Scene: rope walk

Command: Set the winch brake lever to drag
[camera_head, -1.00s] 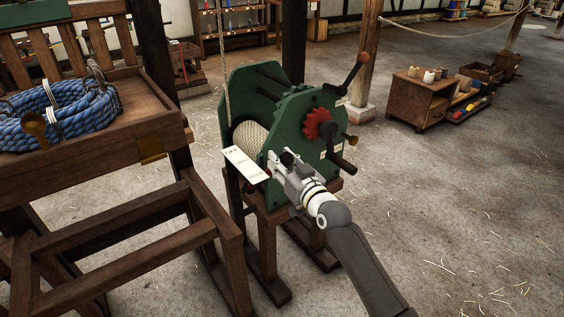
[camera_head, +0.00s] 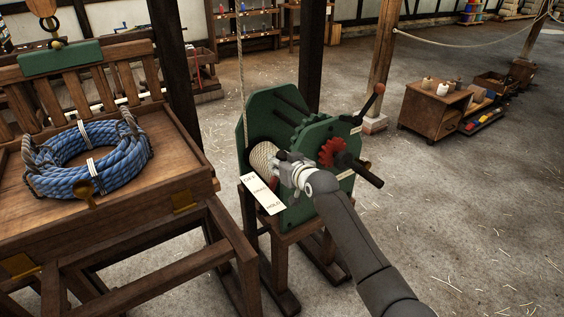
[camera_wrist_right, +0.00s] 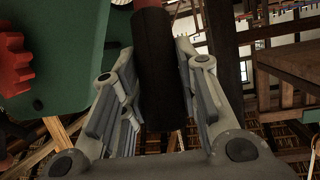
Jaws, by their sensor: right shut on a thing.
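The green winch (camera_head: 315,145) stands on a wooden stand, with pale rope on its drum. A cream label plate (camera_head: 262,194) marked OFF, DRAG and HOLD slopes down its left front. My right gripper (camera_head: 284,160) is at the winch's front, just above and right of the plate. In the right wrist view, the brake lever's dark round grip (camera_wrist_right: 160,70) lies between the fingers, with a reddish end at the top. My fingers are shut on it. My left gripper is not in view.
A red gear (camera_head: 331,152), a dark crank handle (camera_head: 369,179) and a red-tipped lever (camera_head: 371,101) stick out at the winch's right. A wooden bench (camera_head: 165,228) with coiled blue rope (camera_head: 92,158) stands left. The floor at right is mostly clear.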

